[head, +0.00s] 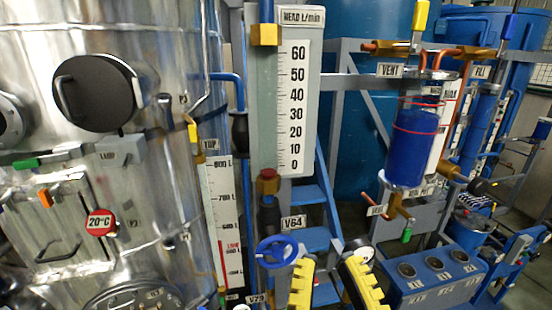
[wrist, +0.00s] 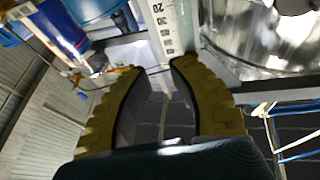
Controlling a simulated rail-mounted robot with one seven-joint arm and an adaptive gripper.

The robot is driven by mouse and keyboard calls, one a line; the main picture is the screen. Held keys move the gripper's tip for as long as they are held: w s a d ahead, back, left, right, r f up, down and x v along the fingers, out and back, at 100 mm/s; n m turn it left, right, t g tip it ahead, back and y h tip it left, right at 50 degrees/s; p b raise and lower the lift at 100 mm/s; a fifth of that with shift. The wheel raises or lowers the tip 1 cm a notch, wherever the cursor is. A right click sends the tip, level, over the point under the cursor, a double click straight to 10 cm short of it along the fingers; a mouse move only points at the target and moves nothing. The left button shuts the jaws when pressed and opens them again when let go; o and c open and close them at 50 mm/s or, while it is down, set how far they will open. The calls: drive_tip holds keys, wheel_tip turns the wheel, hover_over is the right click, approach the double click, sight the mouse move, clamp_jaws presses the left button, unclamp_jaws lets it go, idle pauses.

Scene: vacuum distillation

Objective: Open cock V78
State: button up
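No label clearly reads V78, so I cannot tell which fitting is that cock. A small label (head: 257,298) low in the head view starts with V7, but its last digit is unclear. A blue handwheel (head: 277,252) sits below the V64 label (head: 293,222) on the gauge column. My gripper (head: 328,265) is open and empty, with its yellow ribbed fingers apart, right of the handwheel and touching nothing visible. The wrist view also shows the open fingers (wrist: 160,70), with only blurred background between them.
A shiny steel vessel (head: 70,200) fills the left. A scale (head: 298,100) stands upright in the middle. A blue cylinder (head: 412,145) with copper pipes and small cocks hangs at right, above a blue box (head: 430,278) with round dials. Blue steps (head: 312,195) lie behind.

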drive_tip(key=o, duration=0.3)
drive_tip(key=shift+f, duration=0.15)
drive_tip(key=shift+o, duration=0.2)
drive_tip(key=w+a+f+n+g+y+b, duration=0.3)
drive_tip(key=w+a+f+n+y, duration=0.3)
drive_tip(key=f, duration=0.3)
drive_tip(key=d+f+g+y+b, duration=0.25)
drive_tip(key=f+b, duration=0.35)
drive_tip(key=f, duration=0.4)
drive_tip(key=s+d+f+m+t+h+b, duration=0.1)
drive_tip(key=s+d+f+m+h+b, duration=0.25)
drive_tip(key=d+f+b, duration=0.45)
drive_tip(key=s+d+f+m+h+b, duration=0.2)
drive_tip(key=s+d+f+b, duration=0.25)
drive_tip(key=d+f, duration=0.7)
drive_tip(key=w, duration=0.5)
drive_tip(key=w+a+p, duration=0.1)
drive_tip(key=w, duration=0.5)
drive_tip(key=w+p, duration=0.1)
drive_tip(key=w, duration=0.4)
drive_tip(key=shift+w+a, duration=0.2)
drive_tip(key=shift+w, duration=0.05)
